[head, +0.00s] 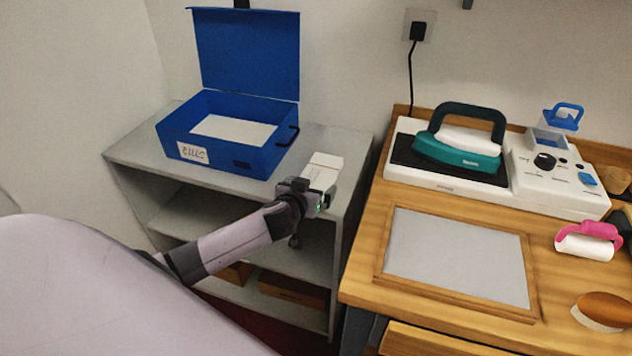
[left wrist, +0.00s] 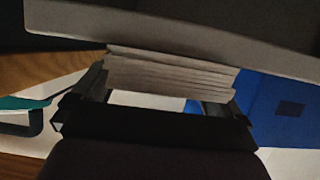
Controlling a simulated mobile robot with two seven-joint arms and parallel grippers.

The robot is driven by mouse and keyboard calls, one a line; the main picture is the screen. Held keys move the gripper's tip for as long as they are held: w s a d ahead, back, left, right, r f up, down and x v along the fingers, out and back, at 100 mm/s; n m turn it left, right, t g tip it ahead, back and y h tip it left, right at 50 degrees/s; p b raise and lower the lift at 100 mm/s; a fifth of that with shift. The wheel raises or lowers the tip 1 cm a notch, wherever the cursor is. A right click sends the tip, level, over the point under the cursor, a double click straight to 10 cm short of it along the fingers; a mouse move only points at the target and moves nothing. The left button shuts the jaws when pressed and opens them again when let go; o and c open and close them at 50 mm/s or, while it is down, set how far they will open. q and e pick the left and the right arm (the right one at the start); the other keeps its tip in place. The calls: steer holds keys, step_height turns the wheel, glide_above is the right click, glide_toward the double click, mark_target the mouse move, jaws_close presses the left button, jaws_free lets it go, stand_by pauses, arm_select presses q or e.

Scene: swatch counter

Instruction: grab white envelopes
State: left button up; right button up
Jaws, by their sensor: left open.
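A small stack of white envelopes (head: 323,167) lies at the right front part of the grey shelf unit's top, beside the blue box. My left gripper (head: 316,198) is at the near end of the stack and partly hides it. In the left wrist view the layered edges of the envelopes (left wrist: 170,72) show between the two fingers of my left gripper (left wrist: 162,90). The fingers are apart, one on each side of the stack. Whether either finger touches it I cannot tell. My right gripper is not in view.
The open blue box (head: 228,163), lid up, holds white sheets (head: 234,130) and stands left of the stack. The grey shelf top (head: 137,152) has lower shelves beneath. On the right, a wooden bench (head: 362,268) carries a teal iron (head: 455,156), a white machine (head: 555,180) and a pink-handled roller (head: 585,244).

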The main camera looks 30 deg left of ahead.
arm_select(q)
steer(key=c, duration=0.7)
steer(key=shift+r, duration=0.15)
